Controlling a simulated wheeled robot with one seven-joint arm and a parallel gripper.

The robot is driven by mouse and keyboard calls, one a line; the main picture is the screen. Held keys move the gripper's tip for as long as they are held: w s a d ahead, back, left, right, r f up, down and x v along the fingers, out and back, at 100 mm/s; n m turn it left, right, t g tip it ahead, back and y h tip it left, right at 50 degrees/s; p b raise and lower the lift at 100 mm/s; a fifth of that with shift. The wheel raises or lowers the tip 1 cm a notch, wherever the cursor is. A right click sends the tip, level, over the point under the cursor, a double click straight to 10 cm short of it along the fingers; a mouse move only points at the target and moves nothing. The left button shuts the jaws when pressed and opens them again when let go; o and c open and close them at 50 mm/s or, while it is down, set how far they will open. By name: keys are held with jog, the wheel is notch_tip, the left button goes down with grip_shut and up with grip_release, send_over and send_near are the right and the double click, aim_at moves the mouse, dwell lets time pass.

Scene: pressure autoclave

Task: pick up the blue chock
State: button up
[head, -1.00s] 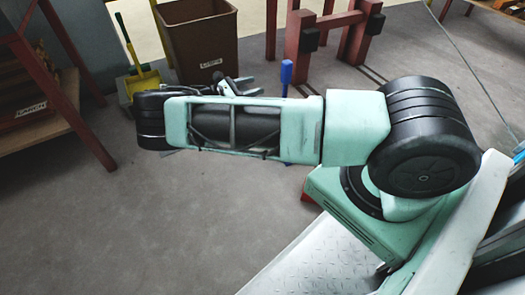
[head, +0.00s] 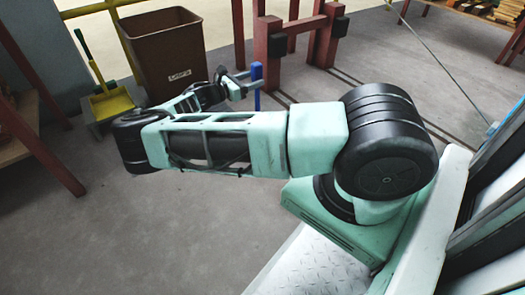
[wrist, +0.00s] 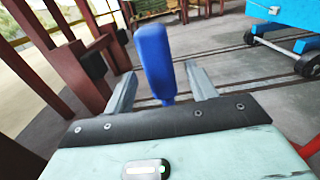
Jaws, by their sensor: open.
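A blue upright piece (head: 257,84), which appears to be the blue chock, stands beyond the brown bin's right side in the head view. In the wrist view the blue piece (wrist: 156,62) rises between my two fingers, its lower end narrower and slightly tilted. My gripper (head: 243,84) is open, its fingertips close to the blue piece. In the wrist view my gripper (wrist: 160,84) has a finger on either side of it, with visible gaps. Contact cannot be told. The piece's base is hidden behind my arm and gripper.
A brown bin (head: 170,55) and a yellow dustpan (head: 112,103) stand behind my arm. Dark red posts (head: 322,38) rise just beyond the blue piece. A blue wheeled cart (wrist: 285,14) is at the wrist view's upper right. Open grey floor lies at lower left.

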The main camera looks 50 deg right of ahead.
aim_at(261, 76)
jog(key=b+x, duration=0.1)
jog(key=x, duration=0.1)
jog(key=b+x, duration=0.1)
jog(key=shift+s+d+f, duration=0.1)
jog(key=shift+d+f, duration=0.1)
jog(key=shift+d, duration=0.15)
jog(key=shift+s+d+r, duration=0.1)
jog(key=shift+d+r, duration=0.05)
jog(key=shift+d, duration=0.2)
grip_shut()
jog(key=shift+r, duration=0.1)
dwell(0.8)
